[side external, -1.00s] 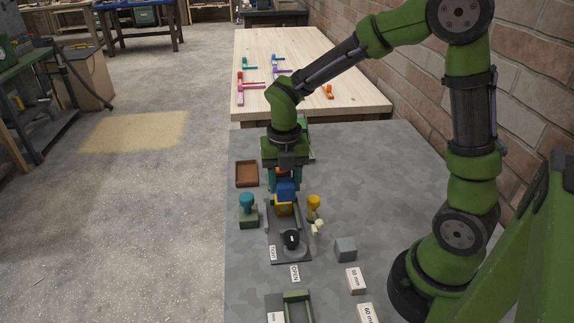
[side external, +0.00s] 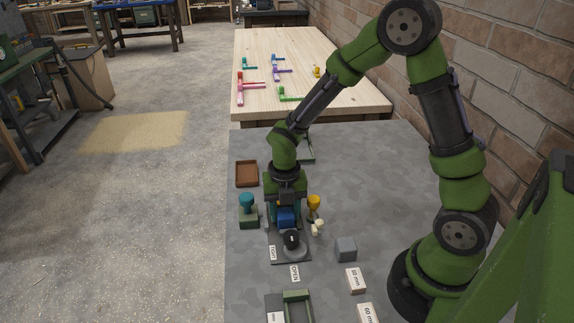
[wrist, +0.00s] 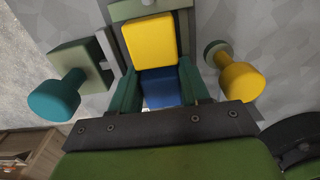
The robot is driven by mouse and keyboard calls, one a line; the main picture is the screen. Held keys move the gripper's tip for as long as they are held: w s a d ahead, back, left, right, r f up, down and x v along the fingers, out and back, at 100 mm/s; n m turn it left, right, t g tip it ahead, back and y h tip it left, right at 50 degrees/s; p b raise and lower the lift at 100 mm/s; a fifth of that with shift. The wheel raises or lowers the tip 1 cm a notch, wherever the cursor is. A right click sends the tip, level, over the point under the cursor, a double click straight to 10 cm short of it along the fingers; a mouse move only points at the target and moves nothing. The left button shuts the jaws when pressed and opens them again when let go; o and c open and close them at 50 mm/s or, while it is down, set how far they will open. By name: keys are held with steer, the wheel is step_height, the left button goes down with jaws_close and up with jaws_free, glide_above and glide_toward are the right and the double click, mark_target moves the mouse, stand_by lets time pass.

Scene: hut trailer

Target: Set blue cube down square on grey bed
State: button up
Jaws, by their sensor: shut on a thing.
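My gripper (side external: 286,207) points down over the far part of the grey bed (side external: 301,257) and is shut on the blue cube (side external: 287,217). In the wrist view the blue cube (wrist: 160,88) sits between the teal fingers of my gripper (wrist: 160,90). A yellow block (wrist: 150,40) is right beside it in that view, partly overlapping it in the picture. The yellow block does not show clearly in the side view. The underside of the blue cube is hidden, so I cannot tell whether it touches the bed.
A teal knob (side external: 246,203) is to the left and a yellow knob (side external: 313,203) close to the right. A grey cube (side external: 346,248) and a brown tray (side external: 246,173) stand apart.

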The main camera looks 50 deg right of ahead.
mark_target(285, 209)
steer(key=shift+f, duration=0.15)
steer(key=shift+f, duration=0.45)
steer(key=o, duration=0.8)
steer(key=shift+s+d, duration=0.1)
steer(key=shift+s, duration=0.05)
steer(key=shift+o, duration=0.2)
step_height(285, 209, up, 12)
steer(key=s+r+m+t+y, duration=0.1)
steer(key=s+r+m+t, duration=0.2)
steer(key=m, duration=1.2)
steer(key=s+a+r+m+t+y, duration=0.1)
steer(key=s+r+m+t, duration=0.3)
steer(key=m, duration=1.2)
steer(key=s+r, duration=0.4)
steer(key=r, duration=0.1)
steer(key=shift+s+a+r, duration=0.2)
steer(key=shift+s+a, duration=0.05)
